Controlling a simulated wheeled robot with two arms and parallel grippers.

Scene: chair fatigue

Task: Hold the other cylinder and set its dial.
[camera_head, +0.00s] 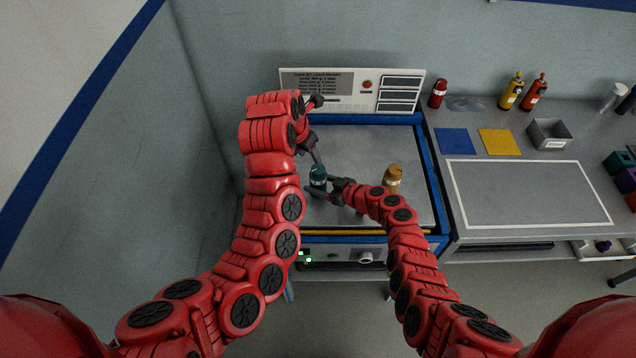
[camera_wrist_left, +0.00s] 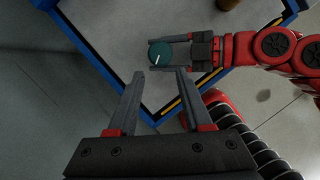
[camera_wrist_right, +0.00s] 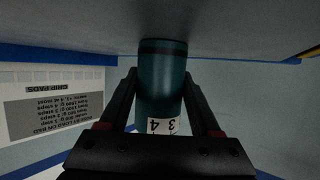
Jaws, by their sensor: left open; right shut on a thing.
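A teal cylinder (camera_head: 318,178) stands on the grey bench mat at the middle left. My right gripper (camera_head: 327,189) is shut on its side. In the right wrist view the cylinder (camera_wrist_right: 162,85) sits between both fingers, with a white label showing 3 and 4. In the left wrist view its round teal top, the dial (camera_wrist_left: 160,52), bears a white pointer line. My left gripper (camera_head: 316,157) is open and empty, above and apart from the dial; its fingers (camera_wrist_left: 156,85) point towards it. An orange-brown cylinder (camera_head: 393,178) stands to the right on the mat.
A blue rim (camera_head: 432,180) edges the bench. A panel (camera_head: 350,90) with printed text, a red button and slots stands behind. The right-hand table holds blue and yellow mats, a grey bin (camera_head: 549,134) and several bottles. My right forearm passes close to the orange-brown cylinder.

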